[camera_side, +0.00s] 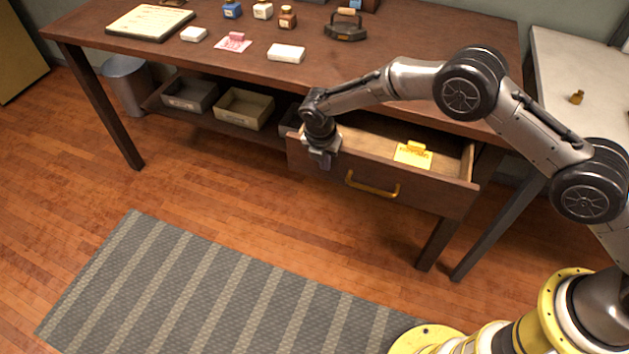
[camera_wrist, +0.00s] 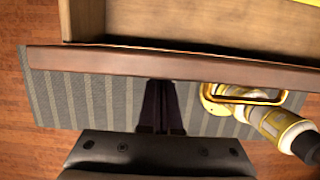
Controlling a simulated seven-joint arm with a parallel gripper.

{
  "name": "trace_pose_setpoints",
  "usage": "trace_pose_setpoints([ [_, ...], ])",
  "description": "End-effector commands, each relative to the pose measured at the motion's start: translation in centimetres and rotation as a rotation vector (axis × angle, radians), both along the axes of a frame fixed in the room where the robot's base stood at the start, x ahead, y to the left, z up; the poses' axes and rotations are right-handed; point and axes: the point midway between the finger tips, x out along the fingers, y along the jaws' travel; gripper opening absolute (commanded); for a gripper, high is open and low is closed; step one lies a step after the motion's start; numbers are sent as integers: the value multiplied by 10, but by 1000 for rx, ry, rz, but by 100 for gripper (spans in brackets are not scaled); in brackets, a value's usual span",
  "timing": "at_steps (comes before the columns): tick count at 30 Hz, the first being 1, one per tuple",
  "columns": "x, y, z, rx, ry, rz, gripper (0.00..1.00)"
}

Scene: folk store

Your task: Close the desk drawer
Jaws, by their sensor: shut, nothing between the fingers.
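The desk drawer (camera_side: 330,169) stands pulled out from under the brown desk (camera_side: 250,62), with its inside showing. A brass handle (camera_side: 372,186) sits on its front panel and also shows in the wrist view (camera_wrist: 246,95). A yellow item (camera_side: 413,154) lies inside the drawer. My gripper (camera_side: 325,163) is shut and empty, pointing down at the left end of the drawer front. In the wrist view my gripper's fingers (camera_wrist: 161,107) are together just outside the front panel (camera_wrist: 120,63), left of the handle. I cannot tell whether they touch it.
A shelf under the desk holds grey and beige trays (camera_side: 243,109). Ink bottles (camera_side: 287,17), a stamp-like tool (camera_side: 346,27) and a clipboard (camera_side: 150,22) stand on the desk. A striped rug (camera_side: 215,290) lies on the floor. The space in front of the drawer is clear.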

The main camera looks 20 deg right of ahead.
Motion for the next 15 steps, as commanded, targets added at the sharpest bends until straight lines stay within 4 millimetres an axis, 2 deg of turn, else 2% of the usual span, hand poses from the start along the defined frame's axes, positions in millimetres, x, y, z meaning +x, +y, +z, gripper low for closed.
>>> trace_pose_setpoints([
  [1,12,-13,-1,-1,-2,-6,0],
  [9,64,-65,-1,0,-3,-4,0],
  [15,90,-90,-1,0,-1,-2,0],
])
